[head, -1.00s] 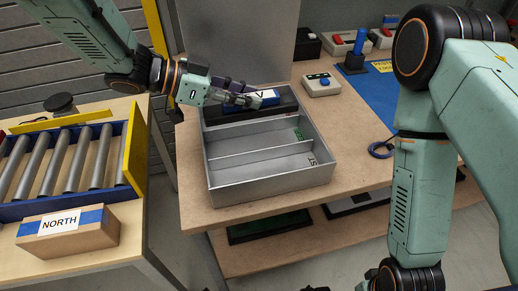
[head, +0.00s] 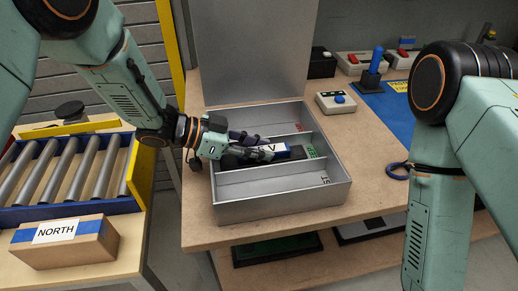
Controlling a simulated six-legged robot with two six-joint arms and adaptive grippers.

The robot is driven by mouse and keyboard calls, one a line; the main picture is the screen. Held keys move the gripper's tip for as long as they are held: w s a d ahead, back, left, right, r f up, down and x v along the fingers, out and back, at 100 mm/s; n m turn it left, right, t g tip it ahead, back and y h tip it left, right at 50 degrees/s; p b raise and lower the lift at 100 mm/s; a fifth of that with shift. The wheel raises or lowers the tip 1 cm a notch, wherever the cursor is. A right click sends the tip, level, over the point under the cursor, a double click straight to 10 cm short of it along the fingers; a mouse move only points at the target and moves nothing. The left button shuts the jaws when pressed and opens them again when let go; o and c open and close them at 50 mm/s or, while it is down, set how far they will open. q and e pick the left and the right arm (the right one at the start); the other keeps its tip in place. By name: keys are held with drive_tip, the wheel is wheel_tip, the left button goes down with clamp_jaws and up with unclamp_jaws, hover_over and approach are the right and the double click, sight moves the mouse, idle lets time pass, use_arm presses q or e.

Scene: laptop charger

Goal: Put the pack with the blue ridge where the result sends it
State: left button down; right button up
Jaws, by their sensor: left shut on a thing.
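A dark pack (head: 294,153) with a blue part and a white label marked "V" is held in my left gripper (head: 258,150), which is shut on it. The pack lies lengthwise at the middle compartment of the grey metal tray (head: 284,208), low between the two dividers. I cannot tell whether it touches the compartment floor. The tray has three compartments: a red mark shows in the back one, a green mark in the middle one and dark lettering in the front one. The fingers hide part of the pack. My right arm is at the right, its gripper out of view.
A small box with a blue button (head: 339,100) stands behind the tray on the bench. At the left is a roller conveyor (head: 68,174) with a "NORTH" box (head: 64,244).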

use_arm(q)
drive_tip(key=shift+w+r, duration=0.1)
drive_tip(key=shift+d, duration=0.1)
drive_tip(key=c, duration=1.1)
unclamp_jaws()
drive_tip(key=shift+f, duration=0.2)
drive_tip(key=shift+o, duration=0.2)
drive_tip(key=shift+r, duration=0.1)
drive_tip(key=shift+a+r, duration=0.2)
drive_tip(key=p+v, duration=0.3)
drive_tip(key=v, duration=0.7)
drive_tip(key=shift+v, duration=0.85)
